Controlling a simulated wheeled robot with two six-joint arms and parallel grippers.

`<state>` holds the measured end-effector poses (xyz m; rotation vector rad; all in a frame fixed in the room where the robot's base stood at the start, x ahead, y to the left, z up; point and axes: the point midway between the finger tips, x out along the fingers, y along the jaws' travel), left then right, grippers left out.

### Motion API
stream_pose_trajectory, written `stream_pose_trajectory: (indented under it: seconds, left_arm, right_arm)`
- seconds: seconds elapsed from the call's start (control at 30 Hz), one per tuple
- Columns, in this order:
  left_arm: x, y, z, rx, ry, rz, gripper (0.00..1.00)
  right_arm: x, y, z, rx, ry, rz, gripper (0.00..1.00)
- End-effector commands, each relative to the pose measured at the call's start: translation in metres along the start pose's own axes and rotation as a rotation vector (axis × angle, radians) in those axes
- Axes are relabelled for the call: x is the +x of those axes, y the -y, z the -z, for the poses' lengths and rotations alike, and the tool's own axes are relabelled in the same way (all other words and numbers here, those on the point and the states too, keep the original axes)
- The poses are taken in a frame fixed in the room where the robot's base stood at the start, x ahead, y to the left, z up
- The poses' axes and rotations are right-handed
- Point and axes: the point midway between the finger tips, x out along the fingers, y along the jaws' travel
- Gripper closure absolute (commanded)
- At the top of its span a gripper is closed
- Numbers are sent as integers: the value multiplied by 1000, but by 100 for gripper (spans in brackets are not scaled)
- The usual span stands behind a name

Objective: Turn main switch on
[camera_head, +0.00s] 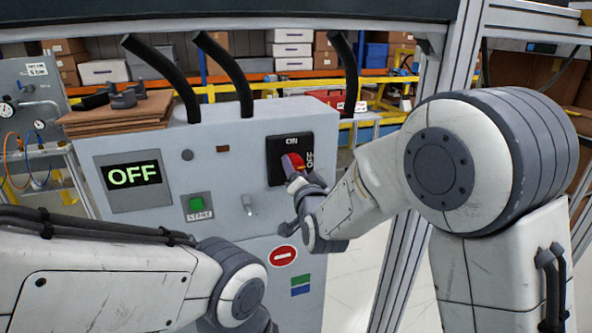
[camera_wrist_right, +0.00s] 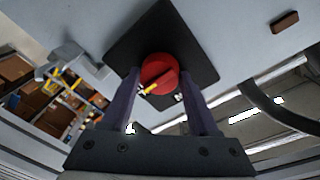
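The main switch is a red round knob (camera_head: 292,162) with a yellow mark, on a black square plate (camera_head: 276,158) labelled ON at the top and OFF at the right. In the right wrist view, the knob (camera_wrist_right: 158,72) shows its yellow mark slanting. My right gripper (camera_head: 297,182) is at the knob. Its two fingers (camera_wrist_right: 160,78) are apart, one on each side of the knob; whether they touch it is unclear. The display (camera_head: 134,176) on the panel reads OFF in green. My left forearm shows at lower left; its gripper is out of view.
The grey panel box (camera_head: 235,142) carries a green start button (camera_head: 196,204), a small silver lever (camera_head: 248,205) and a red no-entry sign (camera_head: 284,256). Black cables rise from its top. A metal frame post (camera_head: 398,265) stands to the right.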

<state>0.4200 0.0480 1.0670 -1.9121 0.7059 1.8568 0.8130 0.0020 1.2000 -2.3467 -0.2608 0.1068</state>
Motion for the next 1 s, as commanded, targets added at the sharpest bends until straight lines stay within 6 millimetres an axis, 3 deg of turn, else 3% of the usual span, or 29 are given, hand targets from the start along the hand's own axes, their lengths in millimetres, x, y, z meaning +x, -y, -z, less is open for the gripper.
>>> stream_pose_trajectory:
  seconds: [0.03, 0.1, 0.13, 0.57, 1.0]
  left_arm:
    - [0, 0, 0, 0, 0, 0, 50]
    - [0, 0, 0, 0, 0, 0, 50]
    - [0, 0, 0, 0, 0, 0, 50]
    - [17, 1, -1, 0, 0, 0, 50]
    - [62, 4, -3, 0, 0, 0, 50]
  right_arm:
    - [0, 0, 0, 0, 0, -1, 66]
    - [0, 0, 0, 0, 0, -1, 93]
    - [0, 0, 0, 0, 0, -1, 95]
    - [0, -3, -2, -105, -8, 7, 95]
    - [0, -5, -4, -486, -33, 32, 95]
